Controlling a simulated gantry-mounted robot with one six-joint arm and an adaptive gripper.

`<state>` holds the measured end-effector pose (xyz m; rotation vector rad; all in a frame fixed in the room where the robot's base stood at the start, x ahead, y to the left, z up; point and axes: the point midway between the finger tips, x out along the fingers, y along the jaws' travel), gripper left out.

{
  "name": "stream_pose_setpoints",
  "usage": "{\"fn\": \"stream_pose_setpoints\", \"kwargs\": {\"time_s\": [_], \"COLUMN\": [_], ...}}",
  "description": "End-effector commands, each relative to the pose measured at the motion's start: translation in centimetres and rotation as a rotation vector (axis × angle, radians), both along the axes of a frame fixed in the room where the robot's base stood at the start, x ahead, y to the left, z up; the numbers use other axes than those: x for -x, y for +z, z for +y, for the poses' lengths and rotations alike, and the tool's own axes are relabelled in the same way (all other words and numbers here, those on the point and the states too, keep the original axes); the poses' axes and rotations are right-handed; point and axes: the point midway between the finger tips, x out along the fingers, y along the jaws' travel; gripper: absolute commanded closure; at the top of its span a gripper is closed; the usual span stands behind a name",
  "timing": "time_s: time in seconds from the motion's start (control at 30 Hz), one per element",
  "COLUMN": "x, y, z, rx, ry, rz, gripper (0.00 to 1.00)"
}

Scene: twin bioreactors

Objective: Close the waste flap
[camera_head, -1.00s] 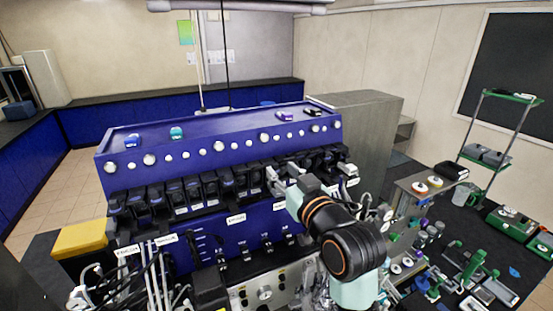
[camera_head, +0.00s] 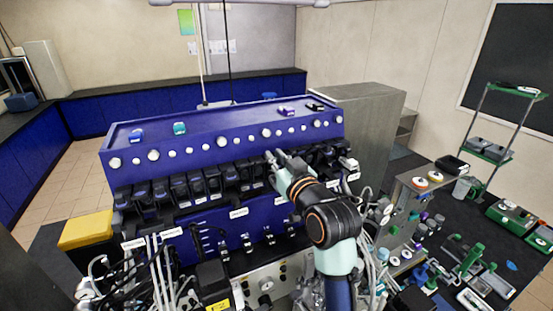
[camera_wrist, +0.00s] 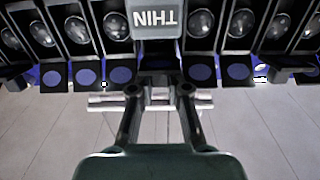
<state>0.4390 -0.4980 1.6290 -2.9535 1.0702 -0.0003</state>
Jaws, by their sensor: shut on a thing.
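A row of black pump-like units with flaps (camera_head: 215,182) runs along the front of the blue twin-bioreactor cabinet. My gripper (camera_head: 274,155) is at this row, right of its middle, below the row of white knobs. In the wrist view my gripper (camera_wrist: 158,86) points into the row, its jaws shut on a dark flap (camera_wrist: 158,62) between the fingertips. Behind it is a grey block (camera_wrist: 154,20) with upside-down lettering. Similar black flaps with purple round spots stand on both sides. I cannot read which flap is the waste one.
The blue cabinet top (camera_head: 220,122) carries small coloured items. A white horizontal bar (camera_wrist: 110,102) passes below the fingers. Cables and tubes (camera_head: 155,270) hang at front left. A crowded bench (camera_head: 455,225) stands at right.

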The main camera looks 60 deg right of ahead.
Motion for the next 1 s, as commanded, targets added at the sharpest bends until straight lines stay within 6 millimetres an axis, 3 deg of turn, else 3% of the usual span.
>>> {"fn": "stream_pose_setpoints", "kwargs": {"time_s": [0.37,0.6,1.0], "x": [0.2,0.3,0.4], "y": [-1.8,-1.4,-0.7], "z": [0.2,0.3,0.3], "rx": [0.139,0.23,0.249], "ry": [0.001,0.001,0.0], "rz": [-0.165,-0.276,-0.297], "gripper": [1.0,1.0,1.0]}}
